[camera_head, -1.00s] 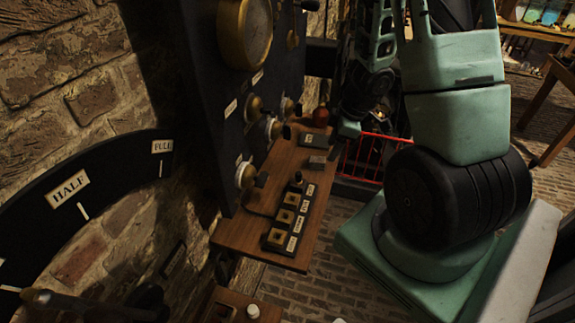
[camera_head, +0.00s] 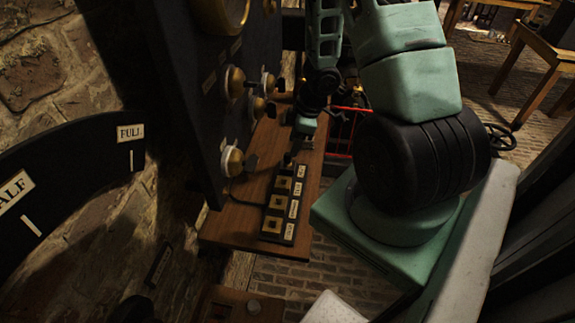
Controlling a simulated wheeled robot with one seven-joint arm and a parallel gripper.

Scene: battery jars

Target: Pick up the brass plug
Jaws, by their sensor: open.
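A black block (camera_head: 291,208) with several square brass-coloured sockets and pale labels lies on the wooden shelf (camera_head: 226,228). A small dark upright piece (camera_head: 288,160) stands at the block's far end; it may be the brass plug, but its colour is too dark to tell. My gripper (camera_head: 298,140) is open, pointing down over the shelf just beyond that piece. Its fingertips are dark and small, and whether they touch anything cannot be told. My gripper and wrist hide the far part of the shelf.
A dark upright panel with several brass-and-white knobs (camera_head: 232,160) stands along the shelf's left side, close to my gripper. A red rack (camera_head: 340,140) is right of the shelf. A lower wooden surface (camera_head: 225,302) is at the bottom.

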